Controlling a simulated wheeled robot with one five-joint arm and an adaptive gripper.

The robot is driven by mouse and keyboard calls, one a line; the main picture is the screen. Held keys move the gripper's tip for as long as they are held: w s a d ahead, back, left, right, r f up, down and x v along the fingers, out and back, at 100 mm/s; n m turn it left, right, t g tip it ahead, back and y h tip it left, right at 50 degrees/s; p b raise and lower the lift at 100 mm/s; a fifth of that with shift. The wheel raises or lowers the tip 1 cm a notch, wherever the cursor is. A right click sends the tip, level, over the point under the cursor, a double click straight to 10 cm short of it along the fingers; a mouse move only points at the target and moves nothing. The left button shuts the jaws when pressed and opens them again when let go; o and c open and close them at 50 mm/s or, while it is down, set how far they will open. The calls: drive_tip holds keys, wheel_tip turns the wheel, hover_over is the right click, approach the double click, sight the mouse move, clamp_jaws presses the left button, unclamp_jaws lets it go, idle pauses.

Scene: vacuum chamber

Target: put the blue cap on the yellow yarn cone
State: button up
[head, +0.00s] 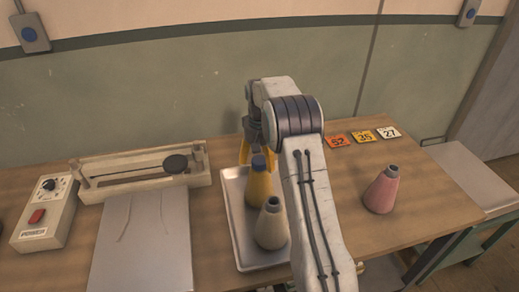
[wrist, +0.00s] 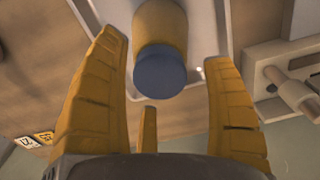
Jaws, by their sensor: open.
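The yellow yarn cone (head: 258,187) stands upright on a metal tray (head: 235,225), left of my arm. The blue cap (head: 258,163) sits on its narrow top. In the wrist view the blue cap (wrist: 160,74) shows as a round disc at the end of the yellow cone (wrist: 160,27). My gripper (head: 256,152) is open beside the top of the cone, partly hidden by my arm. In the wrist view its fingers (wrist: 166,52) are spread on either side of the cap, with gaps to both. I see no contact with it.
A cream cone (head: 271,225) stands on the tray in front of the yellow one. A pink cone (head: 382,190) stands to the right. A power box (head: 44,212), a long beam device (head: 140,174) and a grey sheet (head: 143,240) lie left. Number cards (head: 362,137) lie behind.

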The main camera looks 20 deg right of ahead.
wheel_tip(320, 180, up, 12)
drive_tip(key=shift+f, duration=0.15)
idle(0.4)
idle(0.3)
